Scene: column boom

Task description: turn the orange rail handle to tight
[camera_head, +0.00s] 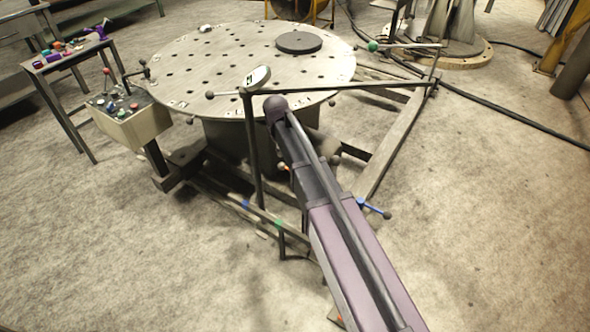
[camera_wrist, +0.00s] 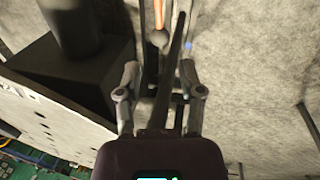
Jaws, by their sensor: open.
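The orange rail handle (camera_wrist: 159,13) shows at the top of the wrist view, a thin orange bar with a grey ball at its lower end. In the head view a small orange piece (camera_head: 284,167) beside my arm seems to be the same handle, mostly hidden. My gripper (camera_wrist: 160,80) is open in the wrist view, its two fingers apart. The handle's ball lies beyond the fingertips, roughly in line with the gap. No contact with the handle shows. A long dark bar (camera_wrist: 179,60) crosses the gap; its distance from the fingers is unclear. My arm hides the gripper in the head view.
A round perforated table (camera_head: 230,62) stands behind my arm. A dark upright post (camera_head: 252,150) and a long boom (camera_head: 350,88) are close to my arm. A blue handle (camera_head: 372,208) and a green one (camera_head: 278,224) are nearby.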

